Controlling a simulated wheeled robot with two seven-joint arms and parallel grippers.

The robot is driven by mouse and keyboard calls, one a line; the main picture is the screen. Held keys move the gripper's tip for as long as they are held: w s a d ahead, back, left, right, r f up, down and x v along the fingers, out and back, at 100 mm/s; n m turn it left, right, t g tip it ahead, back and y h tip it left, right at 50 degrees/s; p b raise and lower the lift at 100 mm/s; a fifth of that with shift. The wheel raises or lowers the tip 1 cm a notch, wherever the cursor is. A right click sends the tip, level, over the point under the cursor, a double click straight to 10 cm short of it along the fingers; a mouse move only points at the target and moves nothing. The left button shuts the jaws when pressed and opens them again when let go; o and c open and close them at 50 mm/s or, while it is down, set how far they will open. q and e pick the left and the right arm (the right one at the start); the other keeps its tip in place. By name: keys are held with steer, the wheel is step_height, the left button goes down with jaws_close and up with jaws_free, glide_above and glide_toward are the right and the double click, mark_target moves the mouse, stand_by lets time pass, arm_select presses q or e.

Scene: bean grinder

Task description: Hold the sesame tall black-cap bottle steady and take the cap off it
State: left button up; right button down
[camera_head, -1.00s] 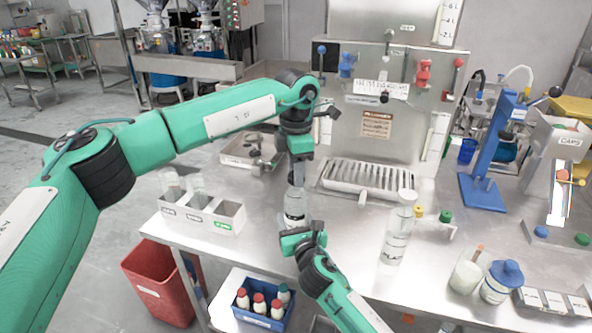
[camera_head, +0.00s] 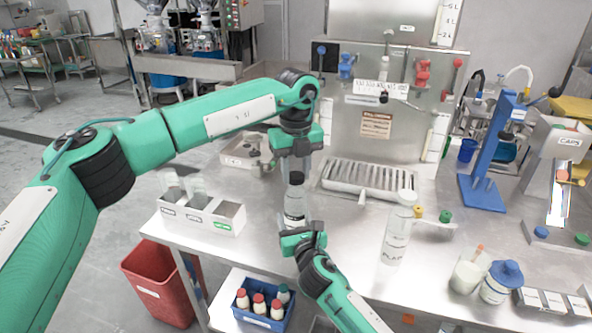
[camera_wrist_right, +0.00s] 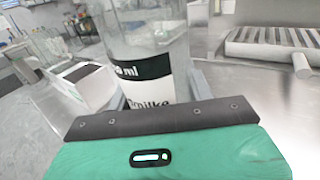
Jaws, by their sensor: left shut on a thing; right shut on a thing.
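The tall clear bottle (camera_head: 294,206) with a black-and-white label stands upright on the steel table. Its black cap (camera_head: 295,178) shows at the top, between the fingers of my left gripper (camera_head: 295,174), which points straight down and is shut on it. I cannot tell whether the cap is loose from the neck. My right gripper (camera_head: 300,232) is shut around the lower part of the bottle from the front. In the right wrist view the bottle (camera_wrist_right: 150,70) fills the upper middle, its label partly readable; its top is out of view.
A white compartment rack (camera_head: 203,216) with clear bottles is on the left. A tall clear bottle with a white cap (camera_head: 396,228) stands on the right. A drip grate (camera_head: 368,178) lies behind. A white jar (camera_head: 467,272) and a blue-lidded jar (camera_head: 501,282) are at the right front.

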mark_target(296, 175)
arm_select(q)
steer(key=n, duration=1)
steer(key=shift+n, duration=0.3)
steer(key=shift+r, duration=0.25)
steer(key=shift+r, duration=0.9)
steer(key=shift+r, duration=0.1)
steer(key=shift+r, duration=1.95)
arm_select(e)
steer(key=shift+c, duration=2.4)
jaws_free()
